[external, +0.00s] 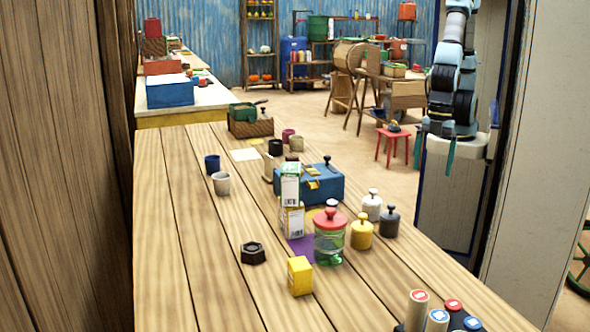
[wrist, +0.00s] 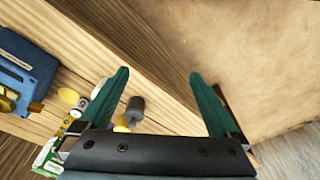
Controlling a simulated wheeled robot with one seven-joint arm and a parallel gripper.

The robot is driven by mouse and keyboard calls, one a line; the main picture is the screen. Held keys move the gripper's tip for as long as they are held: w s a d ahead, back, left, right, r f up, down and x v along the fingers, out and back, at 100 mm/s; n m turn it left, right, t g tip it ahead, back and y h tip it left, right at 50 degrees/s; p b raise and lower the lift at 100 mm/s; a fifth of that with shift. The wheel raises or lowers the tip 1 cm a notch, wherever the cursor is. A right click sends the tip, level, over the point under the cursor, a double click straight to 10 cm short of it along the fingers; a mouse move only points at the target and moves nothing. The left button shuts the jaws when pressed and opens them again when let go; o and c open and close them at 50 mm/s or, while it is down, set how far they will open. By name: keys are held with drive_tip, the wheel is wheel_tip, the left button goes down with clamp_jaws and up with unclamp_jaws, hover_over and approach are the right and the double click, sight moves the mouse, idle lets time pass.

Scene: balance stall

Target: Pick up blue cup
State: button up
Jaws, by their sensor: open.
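The small blue cup (external: 212,164) stands upright on the wooden counter, toward its far left side in the external view. A whitish cup (external: 221,183) stands just in front of it. My gripper (external: 435,152) hangs at the right, beyond the counter's right edge and far from the blue cup. In the wrist view my gripper (wrist: 158,80) has its two green fingers spread apart with nothing between them. The blue cup does not show in the wrist view.
On the counter (external: 180,290) stand a blue box (external: 322,186), stacked cartons (external: 291,220), a red-lidded jar (external: 330,240), knobbed weights (external: 389,222) and a yellow box (external: 300,276). The counter's left strip is mostly clear.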

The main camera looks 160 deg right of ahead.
wheel_tip(320, 180, up, 4)
drive_tip(key=w+d+m+t+y+b, duration=0.2)
drive_tip(key=w+d+m+b, duration=0.1)
drive_tip(key=w+d+m, duration=0.85)
drive_tip(key=w+d+f+m+t+b, duration=0.15)
drive_tip(key=d+m, duration=0.35)
drive_tip(key=d, duration=0.5)
drive_tip(key=w+d+m+t+b, duration=0.1)
drive_tip(key=w+d+m+t, duration=0.15)
drive_tip(key=d+m, duration=0.55)
drive_tip(key=s+d+m+t+h+b, duration=0.1)
drive_tip(key=s+d+m, duration=0.15)
drive_tip(key=d, duration=0.75)
drive_tip(key=s+d+m+t+h+b, duration=0.1)
drive_tip(key=s+d+m, duration=0.15)
drive_tip(key=d, duration=0.65)
drive_tip(key=s+d+r+m+t+h+b, duration=0.1)
drive_tip(key=s+d+m+h, duration=0.1)
drive_tip(key=s+d+m, duration=0.45)
drive_tip(key=s+d+r+m+t+h+b, duration=0.1)
drive_tip(key=s+d+m+t+h, duration=0.15)
drive_tip(key=s+d, duration=0.7)
approach(208, 168)
drive_tip(key=shift+s+d+r+m+g+h, duration=0.1)
drive_tip(key=shift+s+d+m+g+h, duration=0.15)
drive_tip(key=shift+d+m+h, duration=0.15)
drive_tip(key=shift+w+f+y+p, duration=0.25)
drive_tip(key=shift+w+p, duration=0.05)
drive_tip(key=p+x, duration=0.2)
drive_tip(key=x, duration=0.8)
